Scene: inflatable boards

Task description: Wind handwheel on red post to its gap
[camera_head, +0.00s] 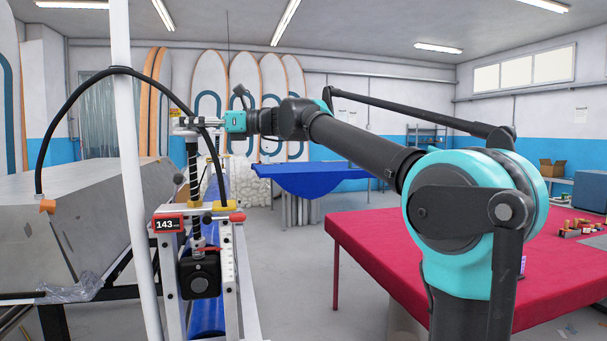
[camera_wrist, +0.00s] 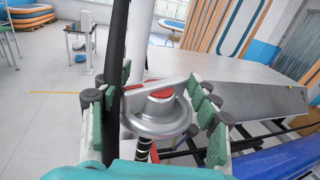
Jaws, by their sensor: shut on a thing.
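The handwheel (camera_wrist: 158,112) is a silver disc with a red mark and a crossbar on top, seen in the wrist view. It sits on a black threaded spindle (camera_head: 193,165) that rises from the post in the head view. My gripper (camera_wrist: 160,118) has its green-padded fingers on both sides of the wheel and is shut on it; in the head view my gripper (camera_head: 192,124) is at the spindle top. The post carries a red-framed display (camera_head: 168,224) reading 143, with smaller characters I cannot read. A red pointer (camera_head: 207,249) lies beside a white scale (camera_head: 228,265).
A white pole (camera_head: 130,150) and a black hose (camera_head: 75,98) stand close in front. A large grey block (camera_head: 80,215) is at left. A red table (camera_head: 390,245) is at right, a blue one (camera_head: 305,180) behind. Open floor lies between.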

